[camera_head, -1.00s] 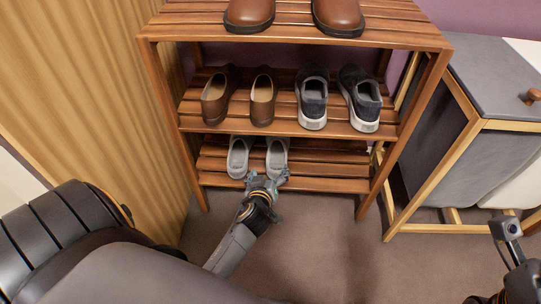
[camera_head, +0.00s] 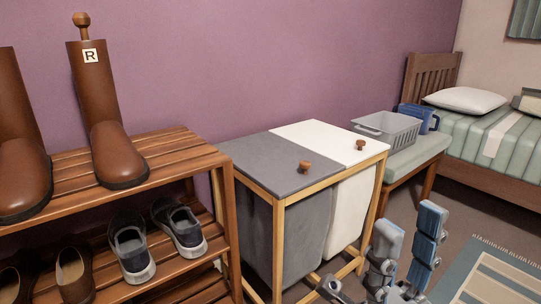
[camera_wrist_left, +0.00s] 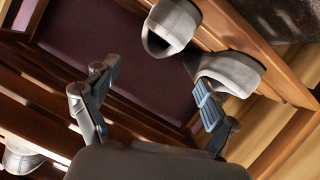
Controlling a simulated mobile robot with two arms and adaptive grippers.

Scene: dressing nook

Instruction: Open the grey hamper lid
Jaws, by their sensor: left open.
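My left gripper (camera_wrist_left: 152,92) shows in the left wrist view, open and empty, near two grey shoes on the rack.
A wooden shoe rack (camera_head: 140,160) with boots and shoes stands left of the hamper. Right of it, a bench (camera_head: 420,152) carries a grey basket (camera_head: 388,128); a bed (camera_head: 480,130) is beyond. A rug (camera_head: 495,275) lies at the lower right.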

